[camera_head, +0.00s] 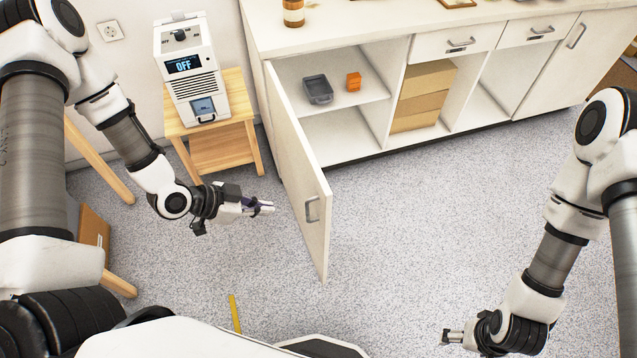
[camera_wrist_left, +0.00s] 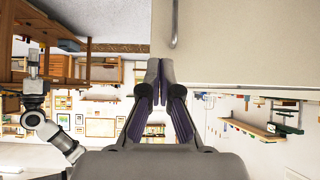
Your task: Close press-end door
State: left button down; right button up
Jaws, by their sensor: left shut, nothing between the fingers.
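The white cabinet door (camera_head: 303,180) at the left end of the counter stands wide open, swung out from the cabinet (camera_head: 345,125) into the room. It has a grey bar handle (camera_head: 312,209) near its free edge. My left gripper (camera_head: 268,208) is shut and empty, just left of the door with its fingertips toward the door face. In the left wrist view, the shut fingers (camera_wrist_left: 160,72) lie by the lower edge of the white door panel (camera_wrist_left: 240,40), with the handle (camera_wrist_left: 174,25) above them; contact cannot be told. My right gripper (camera_head: 446,337) is at the lower right, away from the door, its fingers too small to judge.
Inside the open compartment are a grey tray (camera_head: 318,89) and an orange block (camera_head: 353,81). Cardboard boxes (camera_head: 425,90) fill the adjoining bay. The floor (camera_head: 420,210) right of the door is clear.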

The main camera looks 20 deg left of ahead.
pick_arm(q)
send_near(322, 208)
notch_tip(322, 208, down, 4)
jog(key=w+d, duration=0.2)
jog(key=d, duration=0.1)
jog(key=shift+w+d+r+p, duration=0.15)
jog(key=shift+w+p, duration=0.05)
jog(key=shift+p, duration=0.2)
jog(key=shift+w+d, duration=0.15)
jog(key=shift+d, duration=0.15)
